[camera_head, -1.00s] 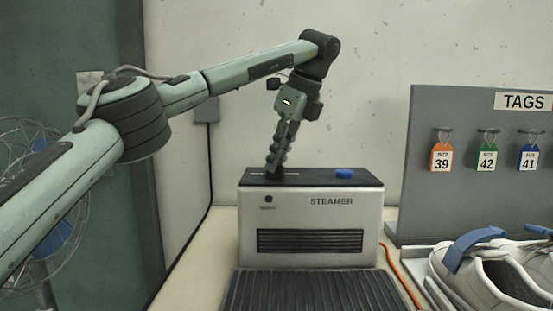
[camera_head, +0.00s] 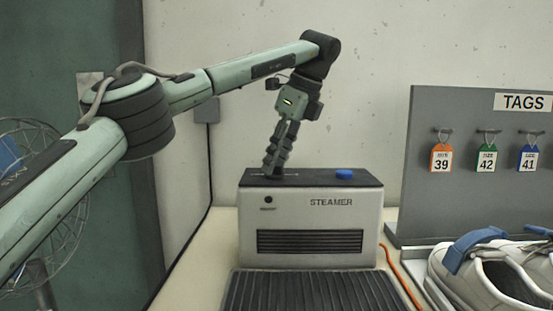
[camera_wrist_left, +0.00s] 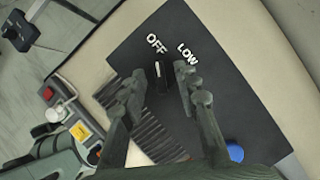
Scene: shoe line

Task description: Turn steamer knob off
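The steamer (camera_head: 312,225) is a silver box with a black top at the middle of the head view. Its black knob (camera_wrist_left: 161,76) shows in the left wrist view on the black top panel, near the words OFF and LOW. The white mark on the knob points toward OFF. My left gripper (camera_head: 274,172) reaches down to the left part of the steamer top. In the left wrist view its fingers (camera_wrist_left: 160,80) stand on either side of the knob, with gaps showing, so it looks open. The knob is hidden in the head view. My right gripper is not in view.
A blue button (camera_head: 343,174) sits on the steamer top, right of my gripper. A ridged black mat (camera_head: 315,292) lies in front. White shoes (camera_head: 495,265) and a grey tag board (camera_head: 450,205) stand at right. A fan (camera_head: 40,200) is at left.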

